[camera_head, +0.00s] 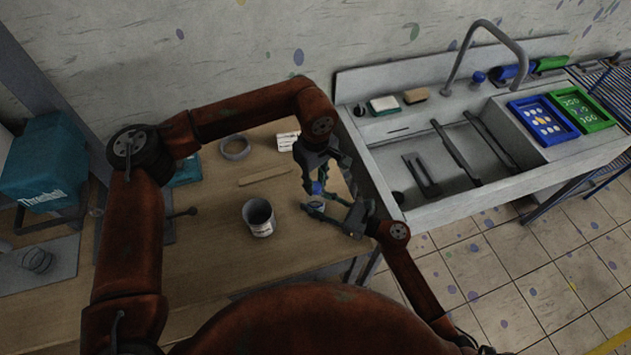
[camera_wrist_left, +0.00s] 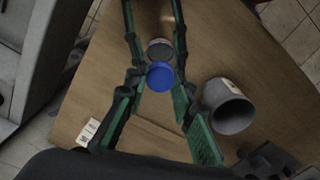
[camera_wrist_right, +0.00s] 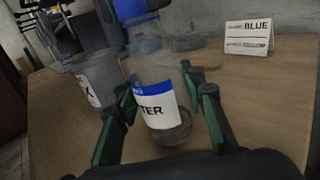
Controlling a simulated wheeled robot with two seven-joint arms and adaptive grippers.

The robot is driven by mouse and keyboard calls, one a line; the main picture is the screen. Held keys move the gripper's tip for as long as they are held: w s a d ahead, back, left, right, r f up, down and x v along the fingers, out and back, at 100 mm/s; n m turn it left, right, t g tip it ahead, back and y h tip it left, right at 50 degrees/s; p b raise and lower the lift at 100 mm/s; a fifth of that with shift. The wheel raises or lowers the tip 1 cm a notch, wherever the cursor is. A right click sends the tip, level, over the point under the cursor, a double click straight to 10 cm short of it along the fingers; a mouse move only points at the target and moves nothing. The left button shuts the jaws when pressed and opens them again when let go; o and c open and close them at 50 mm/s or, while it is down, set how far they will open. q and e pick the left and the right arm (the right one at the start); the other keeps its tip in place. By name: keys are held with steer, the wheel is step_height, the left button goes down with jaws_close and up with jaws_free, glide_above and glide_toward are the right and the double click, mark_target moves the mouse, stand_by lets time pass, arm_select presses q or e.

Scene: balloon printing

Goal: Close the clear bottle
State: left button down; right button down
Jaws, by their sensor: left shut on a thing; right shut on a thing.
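The clear bottle (camera_wrist_right: 160,62) stands upright in the right wrist view, with a blue and white label ending in "TER". My right gripper (camera_wrist_right: 166,100) is shut around its labelled body; it also shows in the head view (camera_head: 335,210). My left gripper (camera_wrist_left: 160,82) is shut on a blue cap (camera_wrist_left: 160,76), held above the bottle; the cap also shows in the head view (camera_head: 317,188). In the left wrist view a round rim lies just beyond the cap, partly covered by it. I cannot tell whether cap and bottle touch. The bottle is mostly hidden in the head view.
A grey cup (camera_head: 259,219) with a label stands left of the grippers on the wooden table (camera_head: 205,245). A wooden stick (camera_head: 263,176), a grey ring (camera_head: 235,148) and a white "BLUE" card (camera_wrist_right: 247,38) lie or stand farther back. A sink (camera_head: 425,165) is at the right.

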arm_select(q)
steer(key=m, duration=0.3)
steer(key=c, duration=1.6)
jaws_free()
steer(key=shift+r, duration=0.1)
step_height(320, 180, up, 12)
steer(key=shift+f, duration=0.1)
arm_select(e)
steer(key=c, duration=1.2)
jaws_free()
steer(key=shift+o, duration=0.2)
